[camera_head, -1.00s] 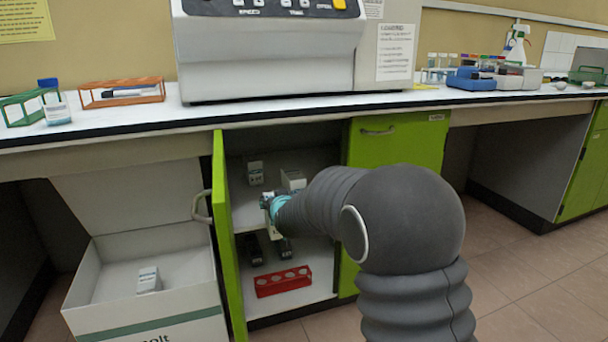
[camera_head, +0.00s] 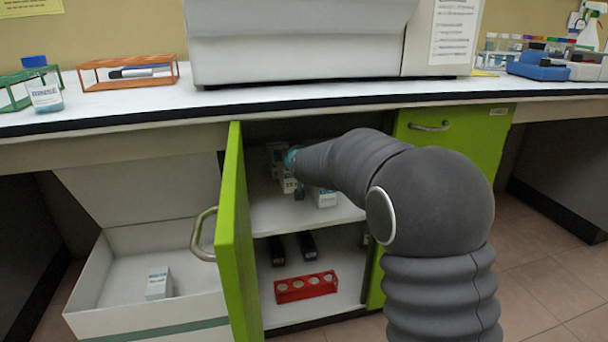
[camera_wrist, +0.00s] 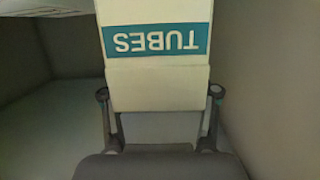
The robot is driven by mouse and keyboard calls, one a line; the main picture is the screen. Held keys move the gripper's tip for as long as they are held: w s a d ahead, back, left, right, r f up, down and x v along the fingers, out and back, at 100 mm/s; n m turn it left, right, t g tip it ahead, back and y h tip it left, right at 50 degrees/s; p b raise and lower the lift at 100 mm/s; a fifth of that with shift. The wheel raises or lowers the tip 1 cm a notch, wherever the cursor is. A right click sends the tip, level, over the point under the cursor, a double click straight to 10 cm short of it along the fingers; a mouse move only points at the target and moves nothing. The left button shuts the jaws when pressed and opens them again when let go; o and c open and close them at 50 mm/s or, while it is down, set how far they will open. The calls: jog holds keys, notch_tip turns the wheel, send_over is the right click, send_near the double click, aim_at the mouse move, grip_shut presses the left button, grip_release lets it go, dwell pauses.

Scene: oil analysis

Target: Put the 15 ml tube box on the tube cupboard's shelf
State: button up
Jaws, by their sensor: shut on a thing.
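The held tube box (camera_wrist: 158,85) is white with a teal band reading "TUBES", upside down in the wrist view. My gripper (camera_wrist: 160,97) is shut on it, with one finger at each side. In the head view the box (camera_head: 289,185) hangs below my gripper (camera_head: 291,160), inside the open tube cupboard, over the upper shelf (camera_head: 285,219). My arm partly hides it. I cannot tell whether its bottom touches the shelf. Another white box (camera_head: 324,198) stands to its right on the shelf, and one more (camera_head: 273,152) shows behind it.
The green cupboard door (camera_head: 236,240) stands open at the left. The lower shelf holds a red rack (camera_head: 305,287) and two dark items (camera_head: 307,245). A large open white carton (camera_head: 110,285) with a small box (camera_head: 159,283) inside stands left. The upper shelf's front is bare.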

aim_at(287, 175)
jog(key=shift+s+a+f, duration=0.1)
jog(key=shift+a+f, duration=0.15)
jog(key=shift+f, duration=0.3)
jog(key=shift+s+a+f, duration=0.1)
jog(key=shift+a+f, duration=0.15)
jog(key=shift+f, duration=0.25)
jog(key=shift+d+f+b, duration=0.1)
jog(key=shift+f+b, duration=0.35)
jog(key=shift+f, duration=1.7)
jog(key=shift+f, duration=0.1)
jog(key=o, duration=1.5)
jog(key=shift+c, duration=0.2)
